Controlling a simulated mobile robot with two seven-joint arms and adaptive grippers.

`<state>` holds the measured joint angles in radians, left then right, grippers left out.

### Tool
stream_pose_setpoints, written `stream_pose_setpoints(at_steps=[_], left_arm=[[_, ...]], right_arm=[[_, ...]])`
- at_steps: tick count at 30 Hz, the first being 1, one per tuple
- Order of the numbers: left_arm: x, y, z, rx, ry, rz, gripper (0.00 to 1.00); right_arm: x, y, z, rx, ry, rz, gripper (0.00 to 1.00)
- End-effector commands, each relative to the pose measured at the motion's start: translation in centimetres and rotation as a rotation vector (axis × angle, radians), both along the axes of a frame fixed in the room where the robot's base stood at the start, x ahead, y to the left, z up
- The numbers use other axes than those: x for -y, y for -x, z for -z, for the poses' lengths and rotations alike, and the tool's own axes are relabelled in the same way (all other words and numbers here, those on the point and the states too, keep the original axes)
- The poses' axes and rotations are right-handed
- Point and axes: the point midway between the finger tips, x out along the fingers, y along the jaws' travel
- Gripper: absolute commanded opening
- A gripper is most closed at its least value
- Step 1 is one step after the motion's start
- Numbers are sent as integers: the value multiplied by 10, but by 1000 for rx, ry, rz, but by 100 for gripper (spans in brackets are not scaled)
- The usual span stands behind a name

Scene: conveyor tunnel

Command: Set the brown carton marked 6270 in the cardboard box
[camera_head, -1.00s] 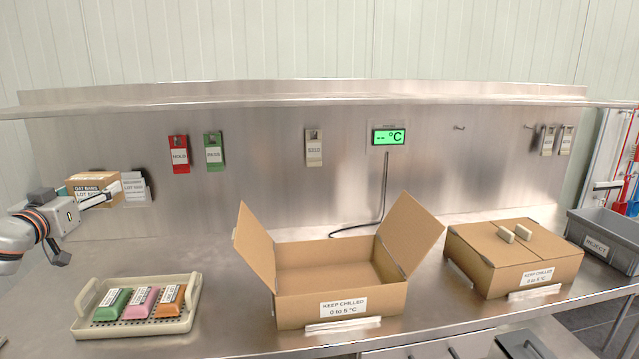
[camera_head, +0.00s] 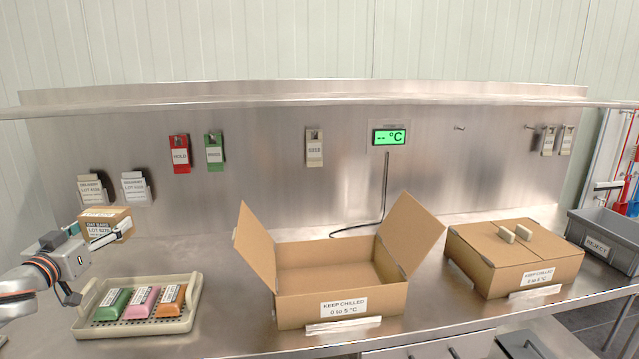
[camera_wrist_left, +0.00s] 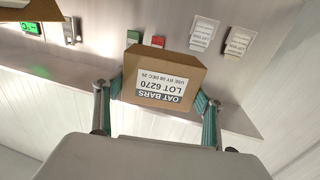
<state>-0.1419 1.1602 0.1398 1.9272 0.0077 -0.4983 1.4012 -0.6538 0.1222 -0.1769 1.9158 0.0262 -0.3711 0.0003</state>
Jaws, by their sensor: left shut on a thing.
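The brown carton (camera_head: 98,222), labelled oat bars lot 6270, is held in my left gripper (camera_head: 104,234) at the left of the head view. In the left wrist view the carton (camera_wrist_left: 160,75) sits between the two fingers of the left gripper (camera_wrist_left: 158,100), its label upside down. The gripper is shut on it, above the counter behind the tray. The open cardboard box (camera_head: 330,303), marked keep chilled, stands at mid-counter to the right, its side flaps raised and its inside empty as far as I see. My right gripper is not in view.
A tray (camera_head: 188,315) with green, pink and orange packs lies between the gripper and the open box. A closed carton (camera_head: 480,262) and a grey reject bin (camera_head: 606,240) stand at the right. Tags and a temperature display (camera_head: 389,138) hang on the back wall.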

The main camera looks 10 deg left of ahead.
Motion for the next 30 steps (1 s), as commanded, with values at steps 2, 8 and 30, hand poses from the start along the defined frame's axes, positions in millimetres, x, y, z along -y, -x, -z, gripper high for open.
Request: stream_pose_setpoints(at_steps=[2,8,30], left_arm=[[9,6,25,-1,13,14,30],[49,29,97,-2,12,75,30],[329,153,180,6,9,185,30]], right_arm=[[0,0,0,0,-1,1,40],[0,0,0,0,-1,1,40],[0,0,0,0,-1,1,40]])
